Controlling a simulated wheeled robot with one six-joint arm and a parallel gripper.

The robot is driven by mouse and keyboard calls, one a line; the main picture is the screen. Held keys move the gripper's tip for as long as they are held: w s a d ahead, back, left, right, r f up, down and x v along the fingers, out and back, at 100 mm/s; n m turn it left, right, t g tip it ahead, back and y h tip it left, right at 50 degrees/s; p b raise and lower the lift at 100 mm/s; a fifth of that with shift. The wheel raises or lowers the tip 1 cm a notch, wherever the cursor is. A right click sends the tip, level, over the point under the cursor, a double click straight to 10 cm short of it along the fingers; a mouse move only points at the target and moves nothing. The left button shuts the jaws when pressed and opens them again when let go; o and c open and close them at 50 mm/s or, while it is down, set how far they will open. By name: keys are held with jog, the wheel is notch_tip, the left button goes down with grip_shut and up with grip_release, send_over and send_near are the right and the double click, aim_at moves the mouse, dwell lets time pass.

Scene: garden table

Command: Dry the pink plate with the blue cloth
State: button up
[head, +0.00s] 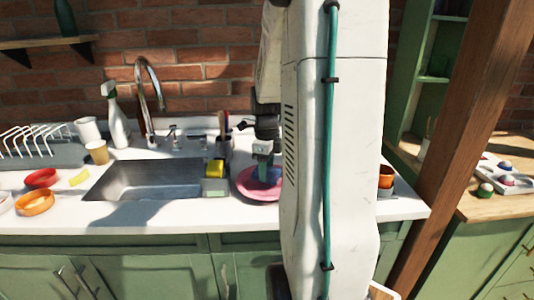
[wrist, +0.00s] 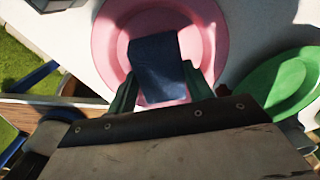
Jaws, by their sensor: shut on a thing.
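The pink plate (wrist: 200,28) lies on the white counter, and it also shows in the head view (head: 245,184) just right of the sink, partly hidden by my arm. The blue cloth (wrist: 158,62) is over the inside of the plate in the wrist view. My gripper (wrist: 158,90) is shut on the near part of the cloth, with a green finger on each side. In the head view my gripper (head: 263,165) points down over the plate. I cannot tell whether the cloth touches the plate surface.
A green plate (wrist: 295,85) lies close to the right of the pink plate in the wrist view. The sink (head: 150,180) is left of the plate, with a yellow sponge (head: 215,168) at its right edge. Red and orange bowls (head: 35,202) stand far left.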

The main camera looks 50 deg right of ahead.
jog(key=shift+f, duration=1.45)
jog(key=shift+s+d, duration=0.3)
jog(key=shift+c, duration=0.3)
jog(key=shift+f, duration=0.2)
jog(key=shift+w+a, duration=0.3)
jog(key=shift+w, duration=0.35)
jog(key=shift+d, duration=0.2)
jog(key=shift+s+a, duration=0.45)
jog(key=shift+s, duration=0.1)
jog(key=shift+w+d, duration=0.45)
jog(key=shift+d, duration=0.1)
jog(key=shift+a, duration=0.15)
